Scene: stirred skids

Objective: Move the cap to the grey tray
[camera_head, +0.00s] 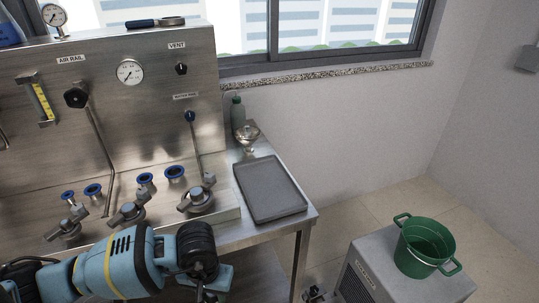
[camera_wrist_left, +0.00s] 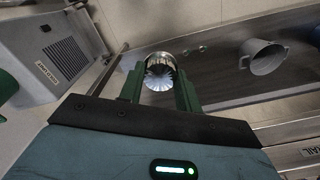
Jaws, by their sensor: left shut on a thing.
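The cap (camera_wrist_left: 159,78) is a silvery round piece with a ribbed, fluted face. In the left wrist view it sits between the two green fingers of my left gripper (camera_wrist_left: 160,84), which is shut on it. In the head view my left gripper (camera_head: 212,285) hangs low, in front of the bench and near the bottom edge; the cap cannot be made out there. The grey tray (camera_head: 271,188) lies flat and empty on the right end of the steel bench, farther back and right of the gripper. My right gripper is not in view.
A steel panel (camera_head: 130,115) with valves and gauges stands left of the tray. A green bottle (camera_head: 238,113) and a silvery dish (camera_head: 247,138) stand behind the tray. A green bucket (camera_head: 425,246) sits on a grey chiller (camera_head: 385,270). The left wrist view shows a pale mug-like vessel (camera_wrist_left: 265,57).

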